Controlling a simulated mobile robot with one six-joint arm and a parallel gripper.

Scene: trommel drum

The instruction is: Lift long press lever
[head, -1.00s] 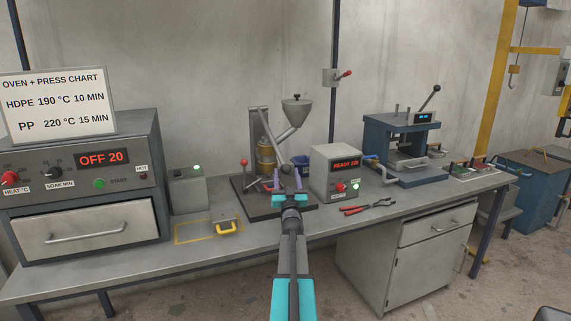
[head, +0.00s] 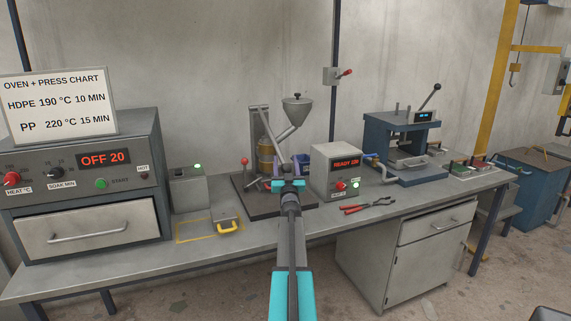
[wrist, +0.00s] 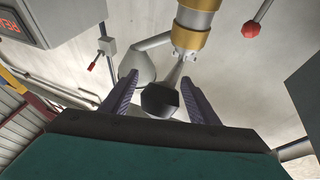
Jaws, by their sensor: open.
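The long press lever (head: 270,138) is a grey bar that slopes down from the top of the bench press with the hopper. In the wrist view its shaft (wrist: 174,76) ends in a dark, faceted knob (wrist: 160,100). My gripper (head: 289,172) is in front of this press, at the lever's lower end. In the wrist view my gripper (wrist: 160,86) is open, with one purple finger on each side of the knob. The knob looks nearer the right finger; I cannot tell whether they touch. In the head view my gripper hides the knob.
The press has a brass barrel (head: 265,155), a hopper (head: 297,110) and a red-knobbed lever (head: 244,162). A control box (head: 336,172) stands close on the right, with red-handled pliers (head: 366,206) before it. A yellow-handled mould (head: 228,224) lies left.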

